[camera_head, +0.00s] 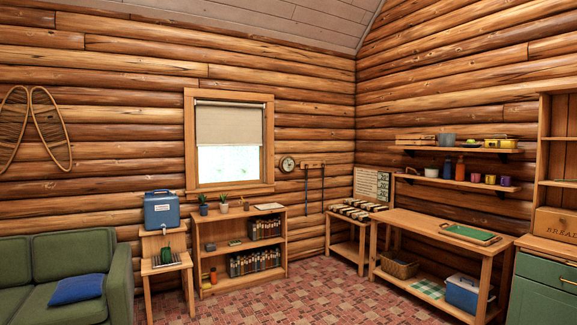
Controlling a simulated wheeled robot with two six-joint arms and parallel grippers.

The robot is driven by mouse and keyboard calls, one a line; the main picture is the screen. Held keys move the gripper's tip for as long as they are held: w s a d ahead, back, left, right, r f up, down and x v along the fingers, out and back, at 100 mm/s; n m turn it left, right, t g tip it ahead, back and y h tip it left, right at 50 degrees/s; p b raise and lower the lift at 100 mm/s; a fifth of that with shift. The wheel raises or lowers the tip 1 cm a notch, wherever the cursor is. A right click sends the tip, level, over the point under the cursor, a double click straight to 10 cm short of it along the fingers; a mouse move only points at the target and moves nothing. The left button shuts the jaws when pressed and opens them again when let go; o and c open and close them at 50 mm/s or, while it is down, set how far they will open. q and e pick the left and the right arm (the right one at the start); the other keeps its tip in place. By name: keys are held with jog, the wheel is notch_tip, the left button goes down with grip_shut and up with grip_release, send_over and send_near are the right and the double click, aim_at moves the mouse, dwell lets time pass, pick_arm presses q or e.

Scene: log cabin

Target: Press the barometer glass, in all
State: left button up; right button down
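The barometer (287,164) looks to be the small round dial with a dark rim and pale face on the far log wall, just right of the window. It is far off and small, so its glass and needle cannot be made out. Nothing stands in front of it. Neither of my grippers shows in the head view.
A low bookcase (283,242) stands below and left of the dial. A green sofa (120,280) and a stand with a blue box (162,209) are at left. The brick-patterned floor (300,298) is clear in the middle.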

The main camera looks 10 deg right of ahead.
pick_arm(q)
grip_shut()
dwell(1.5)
